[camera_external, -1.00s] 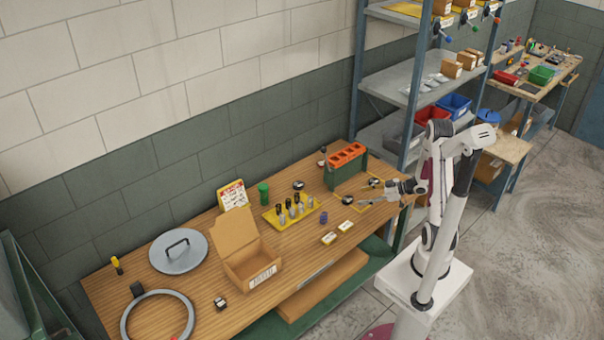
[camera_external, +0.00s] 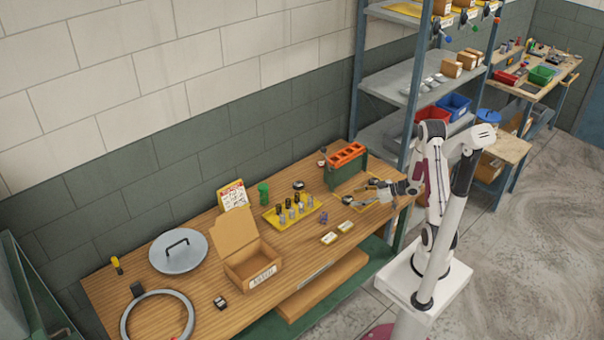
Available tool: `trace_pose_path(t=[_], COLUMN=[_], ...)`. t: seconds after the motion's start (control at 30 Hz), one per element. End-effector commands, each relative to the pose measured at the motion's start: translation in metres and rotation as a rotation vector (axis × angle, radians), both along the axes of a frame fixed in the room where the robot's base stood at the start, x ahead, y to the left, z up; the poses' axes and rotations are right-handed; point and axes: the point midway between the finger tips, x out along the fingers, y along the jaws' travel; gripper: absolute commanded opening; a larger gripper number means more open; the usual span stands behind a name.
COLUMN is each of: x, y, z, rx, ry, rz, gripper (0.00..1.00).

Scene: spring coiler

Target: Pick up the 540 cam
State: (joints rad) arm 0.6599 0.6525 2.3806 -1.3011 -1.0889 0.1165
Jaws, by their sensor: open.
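Two small dark, shiny pieces lie in the yellow-outlined area at the right end of the wooden bench, one nearer the front left (camera_external: 347,200) and one further back (camera_external: 374,182). They may be the cams. Any number on them is too small to read, so I cannot tell which is the 540 cam. My gripper (camera_external: 369,194) is open and low over this outlined area, pointing left. Its fingers are close to both pieces and partly cover the area. I cannot tell whether they touch anything.
A green box with an orange top (camera_external: 347,166) stands just behind the outlined area. A yellow tray (camera_external: 270,213) with several upright pegs is to the left. A small purple piece (camera_external: 323,217) and two yellow-white cards (camera_external: 329,238) lie in front. An open cardboard box (camera_external: 251,268) stands further left.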

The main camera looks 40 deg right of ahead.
Motion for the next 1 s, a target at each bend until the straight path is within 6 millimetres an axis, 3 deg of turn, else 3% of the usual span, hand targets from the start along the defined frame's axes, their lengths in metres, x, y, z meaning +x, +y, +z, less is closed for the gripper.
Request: trace_pose_path(t=[0.4,0.97,1.0], x=[0.026,0.027,0.027], y=[0.019,0.020,0.020], z=[-0.013,-0.013,-0.013], rx=[0.000,0.000,0.000], ry=[0.000,0.000,0.000], rz=[0.001,0.000,0.000], gripper=[0.60,0.60,0.49])
